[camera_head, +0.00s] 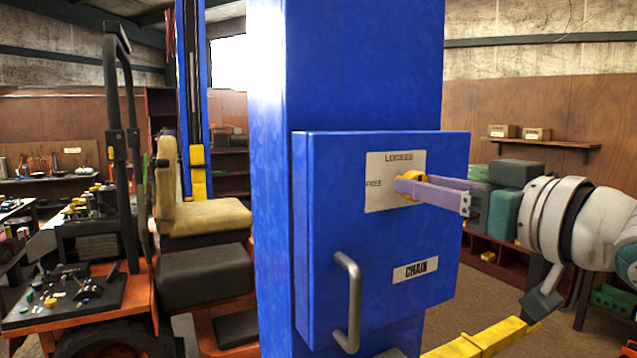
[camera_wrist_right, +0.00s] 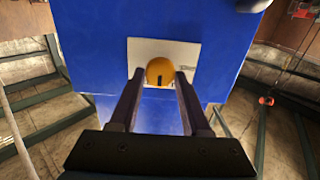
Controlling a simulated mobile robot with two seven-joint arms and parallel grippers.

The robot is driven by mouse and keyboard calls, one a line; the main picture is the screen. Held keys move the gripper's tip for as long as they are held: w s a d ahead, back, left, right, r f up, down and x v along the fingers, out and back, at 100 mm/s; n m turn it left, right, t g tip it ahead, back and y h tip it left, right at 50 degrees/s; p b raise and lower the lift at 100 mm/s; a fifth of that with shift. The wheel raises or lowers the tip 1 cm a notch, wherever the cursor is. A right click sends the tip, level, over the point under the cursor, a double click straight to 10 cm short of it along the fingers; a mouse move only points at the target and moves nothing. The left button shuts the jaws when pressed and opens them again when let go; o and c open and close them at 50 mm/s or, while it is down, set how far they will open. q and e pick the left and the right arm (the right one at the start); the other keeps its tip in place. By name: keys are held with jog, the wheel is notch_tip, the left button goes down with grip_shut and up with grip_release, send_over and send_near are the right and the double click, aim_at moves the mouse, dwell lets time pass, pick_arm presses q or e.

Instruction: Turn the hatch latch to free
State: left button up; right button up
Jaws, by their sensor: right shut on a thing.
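The blue hatch (camera_head: 375,240) is closed against the blue lift post (camera_head: 365,70). A pale plate (camera_head: 395,165) on it reads LOCKED at the top and FREE at the left. The yellow round latch (camera_head: 409,184) sits on this plate; it also shows in the right wrist view (camera_wrist_right: 160,72), with a dark slot or mark at its lower middle. My right gripper (camera_head: 405,188) comes in from the right and is shut on the latch, a fingertip on each side. Where the latch points I cannot tell clearly. My left gripper is not in view.
A grey bar handle (camera_head: 347,300) and a CHAIN label (camera_head: 416,270) are on the hatch below the latch. A yellow lift arm (camera_head: 480,340) extends low, under my right arm. A mower with a tan seat (camera_head: 205,218) stands at the left.

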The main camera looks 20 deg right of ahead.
grip_shut()
jog(key=shift+n, duration=0.4)
jog(key=shift+a+f+n, duration=0.1)
jog(key=shift+a+n, duration=0.05)
jog(key=shift+n, duration=4.05)
jog(key=shift+a+f+n, duration=0.1)
jog(key=shift+n, duration=4.4)
